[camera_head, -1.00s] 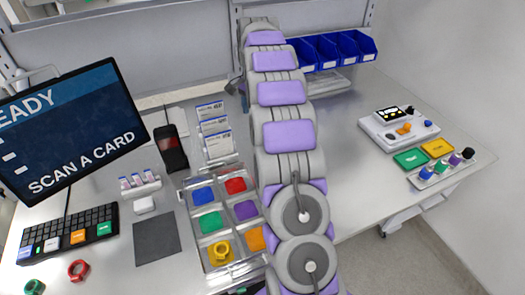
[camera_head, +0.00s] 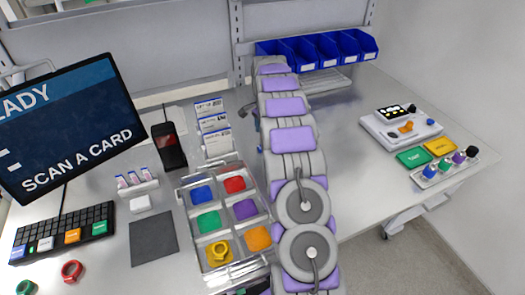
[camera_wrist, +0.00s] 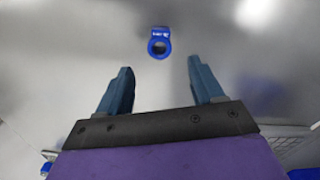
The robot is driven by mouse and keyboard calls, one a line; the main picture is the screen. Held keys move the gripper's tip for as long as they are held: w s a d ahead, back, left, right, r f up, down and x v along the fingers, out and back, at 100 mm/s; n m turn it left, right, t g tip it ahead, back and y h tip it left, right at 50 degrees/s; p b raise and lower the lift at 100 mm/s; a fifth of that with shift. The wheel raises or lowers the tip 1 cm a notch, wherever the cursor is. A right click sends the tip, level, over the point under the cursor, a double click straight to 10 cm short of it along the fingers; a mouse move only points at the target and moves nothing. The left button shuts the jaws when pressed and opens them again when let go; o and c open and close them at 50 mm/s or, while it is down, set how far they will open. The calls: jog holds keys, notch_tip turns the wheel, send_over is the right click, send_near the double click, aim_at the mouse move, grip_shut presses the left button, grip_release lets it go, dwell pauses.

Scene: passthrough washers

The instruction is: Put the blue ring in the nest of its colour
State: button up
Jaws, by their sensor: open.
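The blue ring (camera_wrist: 159,43) shows in the wrist view, lying on the grey table with a small labelled tab at its top. My gripper (camera_wrist: 160,75) is open and empty, and the ring appears beyond its fingertips, roughly centred between them and apart from them. In the head view the gripper and the blue ring are hidden behind my arm. The blue nest (camera_head: 202,193) is the back left compartment of a clear tray (camera_head: 222,273). It appears to hold no ring.
A yellow ring (camera_head: 220,251) sits in the tray's yellow nest. A red ring (camera_head: 71,271) and a green ring (camera_head: 26,288) lie at the front left. Card holders (camera_head: 215,130) stand behind the tray. Blue bins (camera_head: 318,50) line the back.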

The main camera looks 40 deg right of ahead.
jog(key=shift+f+b, duration=1)
jog(key=shift+f, duration=2.4)
jog(key=shift+r, duration=0.1)
jog(key=c, duration=1.2)
jog(key=shift+r, duration=0.1)
